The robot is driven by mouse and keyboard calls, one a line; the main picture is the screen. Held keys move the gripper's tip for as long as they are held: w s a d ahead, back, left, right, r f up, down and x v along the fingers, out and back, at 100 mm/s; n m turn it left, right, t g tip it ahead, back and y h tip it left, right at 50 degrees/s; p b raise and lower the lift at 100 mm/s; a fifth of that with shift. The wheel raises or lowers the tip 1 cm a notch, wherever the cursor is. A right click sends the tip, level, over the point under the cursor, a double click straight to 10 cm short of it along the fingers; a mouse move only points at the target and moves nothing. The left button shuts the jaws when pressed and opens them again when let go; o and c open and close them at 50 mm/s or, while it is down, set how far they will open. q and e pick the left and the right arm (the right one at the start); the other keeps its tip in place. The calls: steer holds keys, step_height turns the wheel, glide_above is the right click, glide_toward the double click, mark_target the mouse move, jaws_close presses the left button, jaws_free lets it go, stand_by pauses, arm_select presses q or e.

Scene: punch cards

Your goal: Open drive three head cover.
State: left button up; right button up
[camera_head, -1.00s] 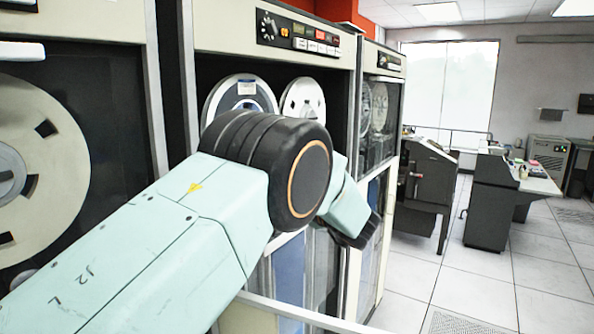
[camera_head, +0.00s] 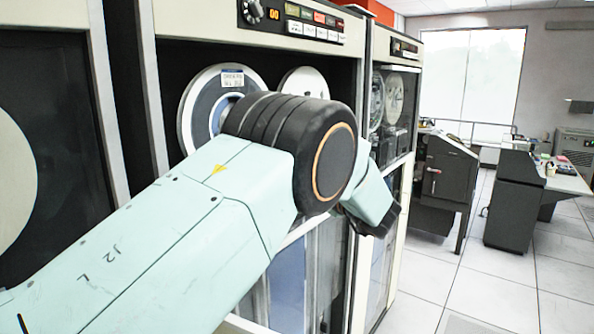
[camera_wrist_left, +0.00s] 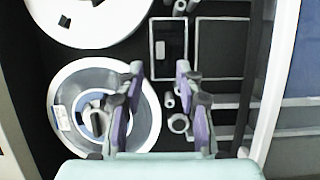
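A tape drive with a control panel (camera_head: 300,20) along its top stands in the middle of the head view. Behind its front are a reel with a white label (camera_head: 205,95) and a white reel (camera_head: 305,82). My left arm crosses in front and hides the drive's middle. In the left wrist view, my left gripper (camera_wrist_left: 160,68) is open and empty in front of a dark deck. A clear-rimmed reel (camera_wrist_left: 62,118) is left of its fingers, and dark rectangular panels with pale edges (camera_wrist_left: 222,48) are beyond. I cannot tell which is the head cover. My right gripper is not in view.
Another drive with a large white reel (camera_head: 15,185) is close on the left. A further drive (camera_head: 393,95) stands to the right. Dark consoles (camera_head: 445,180) and a desk (camera_head: 568,180) are farther off. The tiled floor (camera_head: 480,285) at the right is clear.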

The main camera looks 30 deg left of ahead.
arm_select(q)
steer(key=p+x, duration=0.2)
steer(key=x, duration=0.6)
steer(key=shift+s+a, duration=0.15)
steer(key=shift+s, duration=0.2)
steer(key=shift+s, duration=0.1)
steer(key=shift+a, duration=0.1)
steer(key=shift+c, duration=0.2)
steer(key=shift+c, duration=0.7)
steer(key=c, duration=0.5)
jaws_close()
